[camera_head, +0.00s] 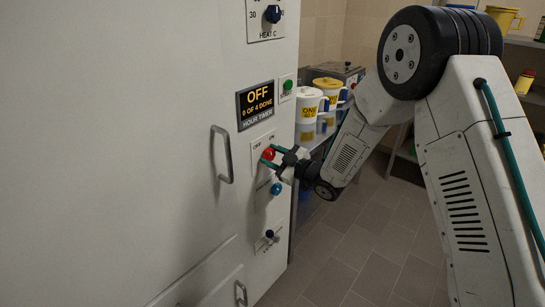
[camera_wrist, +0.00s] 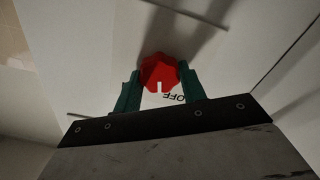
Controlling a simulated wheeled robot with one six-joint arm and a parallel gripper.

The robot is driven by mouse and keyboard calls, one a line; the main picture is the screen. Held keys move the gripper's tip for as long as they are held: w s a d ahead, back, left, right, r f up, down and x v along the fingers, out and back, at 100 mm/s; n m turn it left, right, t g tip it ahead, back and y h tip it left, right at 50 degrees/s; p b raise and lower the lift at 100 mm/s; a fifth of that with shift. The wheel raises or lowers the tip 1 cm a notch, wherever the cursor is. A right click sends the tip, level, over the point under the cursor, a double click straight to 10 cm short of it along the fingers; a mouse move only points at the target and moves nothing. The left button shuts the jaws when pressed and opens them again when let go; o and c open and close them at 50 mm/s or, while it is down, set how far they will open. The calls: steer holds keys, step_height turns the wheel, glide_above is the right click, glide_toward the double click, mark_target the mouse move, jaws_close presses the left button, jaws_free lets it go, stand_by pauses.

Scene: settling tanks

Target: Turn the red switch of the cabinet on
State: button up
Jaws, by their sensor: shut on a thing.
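The red switch (camera_head: 268,154) is a round knob on a white plate of the cabinet (camera_head: 190,90), with OFF printed at upper left and ON at upper right. In the wrist view the red switch (camera_wrist: 159,70) sits between my two green fingers, and its white mark faces the gripper body. An OFF label (camera_wrist: 172,98) shows upside down beside the right finger; ON is not visible there. My gripper (camera_head: 273,157) is shut on the switch, reaching in from the right. The display (camera_head: 256,104) above reads OFF, 0 of 4 done, hour timer.
A door handle (camera_head: 222,155) stands out left of the switch. A blue button (camera_head: 276,189) and a dark knob (camera_head: 270,234) are below, a green button (camera_head: 288,85) above. Shelves with white and yellow jugs (camera_head: 310,110) stand behind. The tiled floor (camera_head: 365,245) at right is clear.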

steer(key=m, duration=0.5)
steer(key=shift+m, duration=0.3)
steer(key=shift+w+d+m, duration=0.1)
steer(key=shift+m, duration=2.2)
steer(key=o, duration=1)
steer(key=v, duration=0.7)
steer(key=shift+s+d, duration=0.25)
steer(key=shift+d, duration=0.1)
